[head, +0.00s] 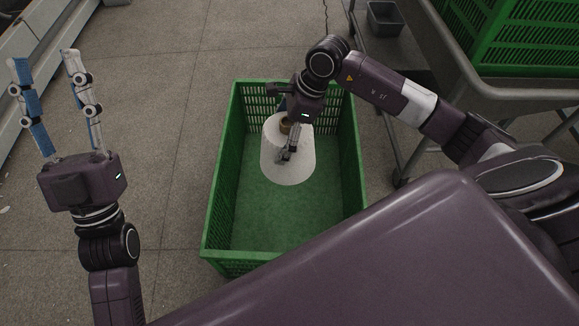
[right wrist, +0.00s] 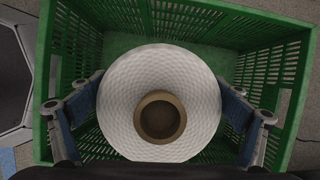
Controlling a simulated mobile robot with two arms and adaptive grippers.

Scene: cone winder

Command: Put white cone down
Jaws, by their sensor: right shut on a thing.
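The white cone (head: 288,165) is upright inside the green crate (head: 228,165), toward its far end. In the right wrist view the white cone (right wrist: 118,88) shows from above, with a brown core tube (right wrist: 160,117) in its middle. My right gripper (head: 287,140) is shut on the white cone, one finger on each side of it. Whether the cone's base touches the crate floor cannot be told. My left gripper (head: 44,60) is open and empty, fingers pointing up, outside the crate at the left.
The near part of the crate floor (head: 262,228) is bare. A wheeled cart with another green crate (head: 525,40) stands at the upper right. A small grey bin (head: 384,18) is at the top. The concrete floor left of the crate is clear.

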